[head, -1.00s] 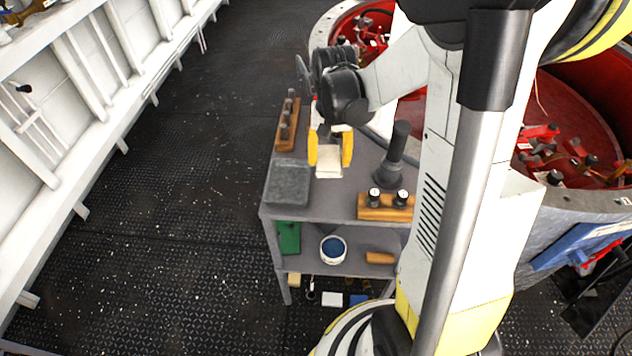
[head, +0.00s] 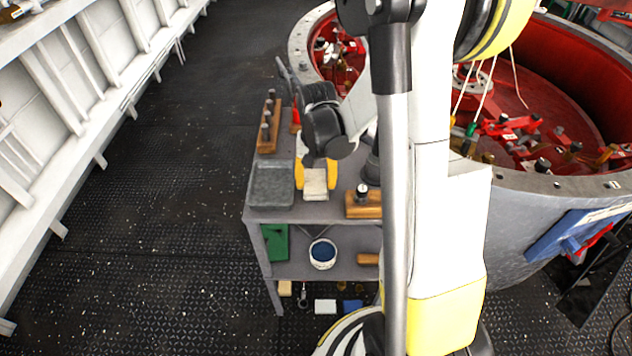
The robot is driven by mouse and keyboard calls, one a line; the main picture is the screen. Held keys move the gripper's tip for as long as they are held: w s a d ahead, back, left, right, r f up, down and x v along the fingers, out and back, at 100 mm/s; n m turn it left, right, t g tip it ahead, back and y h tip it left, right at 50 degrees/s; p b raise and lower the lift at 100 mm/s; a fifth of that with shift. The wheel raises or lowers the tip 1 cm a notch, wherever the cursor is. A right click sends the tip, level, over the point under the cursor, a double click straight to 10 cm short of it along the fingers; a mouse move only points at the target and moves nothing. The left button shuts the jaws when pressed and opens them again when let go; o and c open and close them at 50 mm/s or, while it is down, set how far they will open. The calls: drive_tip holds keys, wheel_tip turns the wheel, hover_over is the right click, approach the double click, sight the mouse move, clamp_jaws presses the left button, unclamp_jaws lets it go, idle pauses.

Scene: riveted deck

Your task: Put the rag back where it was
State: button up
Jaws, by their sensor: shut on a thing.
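A cream, flat piece that looks like the rag (head: 315,184) is between the two yellow fingers of my gripper (head: 316,174). My gripper points down over the grey top of a metal cart (head: 293,215), close to its front edge, and is shut on the rag. I cannot tell whether the rag touches the cart top. A shallow grey tray (head: 270,185) is just left of the rag, apart from it. My wrist hides part of the cart top behind the gripper.
A wooden block with dark pegs (head: 267,135) stands behind the tray. A wooden block with a knob (head: 362,206) is right of the gripper. The shelf below holds a white tub with blue contents (head: 322,254) and a green item (head: 275,243). A large red-lined drum (head: 510,205) stands right.

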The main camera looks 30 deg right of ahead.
sight(316, 181)
drive_tip(key=shift+f, duration=0.2)
drive_tip(key=o, duration=0.9)
drive_tip(key=shift+o, duration=0.2)
drive_tip(key=shift+r, duration=0.1)
wheel_tip(316, 181, up, 12)
drive_tip(key=p, duration=0.5)
drive_tip(key=s+a+r+n+t, duration=0.6)
drive_tip(key=s+a+r, duration=0.4)
drive_tip(key=a, duration=0.3)
drive_tip(key=shift+s+a+r+n+t, duration=0.25)
drive_tip(key=shift+s+r+n+t, duration=0.15)
drive_tip(key=shift+r+t, duration=0.3)
